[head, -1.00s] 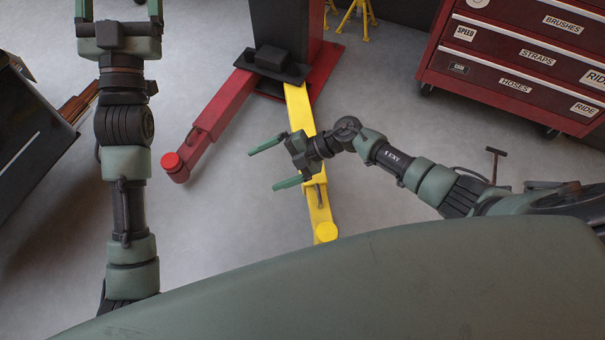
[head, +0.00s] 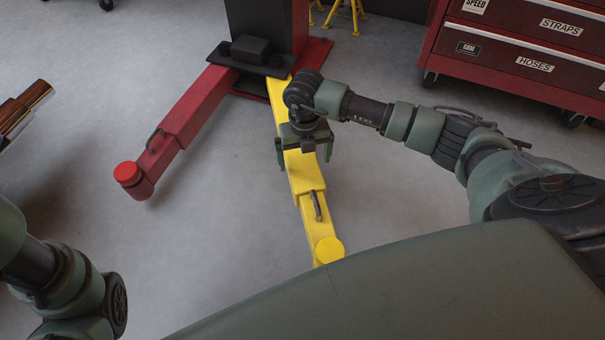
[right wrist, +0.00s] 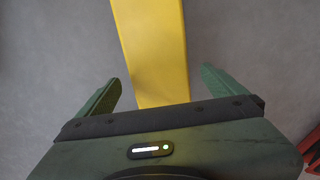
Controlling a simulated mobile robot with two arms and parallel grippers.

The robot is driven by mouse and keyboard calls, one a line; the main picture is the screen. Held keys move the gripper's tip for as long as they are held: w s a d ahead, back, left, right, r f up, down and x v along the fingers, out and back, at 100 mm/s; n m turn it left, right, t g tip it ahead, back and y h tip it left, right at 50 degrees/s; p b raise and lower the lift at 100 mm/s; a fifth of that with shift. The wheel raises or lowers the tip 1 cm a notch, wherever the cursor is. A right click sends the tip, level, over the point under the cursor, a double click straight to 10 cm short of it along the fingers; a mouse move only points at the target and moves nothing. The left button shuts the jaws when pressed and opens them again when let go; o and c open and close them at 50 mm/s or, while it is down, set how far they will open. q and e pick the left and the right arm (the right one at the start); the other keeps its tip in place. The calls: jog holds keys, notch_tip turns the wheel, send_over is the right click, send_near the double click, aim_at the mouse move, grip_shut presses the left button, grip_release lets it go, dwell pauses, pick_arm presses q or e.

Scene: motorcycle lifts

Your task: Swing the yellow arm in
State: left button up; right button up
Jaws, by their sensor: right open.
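The yellow arm (head: 308,181) reaches from the base of the dark lift post toward me. It has a small handle (head: 317,206) and a round yellow pad (head: 329,250) at its near end. My right gripper (head: 304,157) points down over its middle, open, with one finger on each side. In the right wrist view the yellow arm (right wrist: 153,50) runs between the spread fingers, with grey floor showing on both sides. I cannot tell how far down the fingers reach. My left gripper is out of view; only part of my left arm shows at lower left.
A red arm (head: 185,118) with a red pad (head: 128,173) extends left from the same post (head: 267,22). A red tool cabinet (head: 520,45) stands at upper right, and yellow stands (head: 343,12) are behind. The floor between the two arms is clear.

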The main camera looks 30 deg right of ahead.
aim_at(304, 168)
notch_tip(304, 168, down, 7)
jog(key=b, duration=0.4)
jog(key=shift+r, duration=0.15)
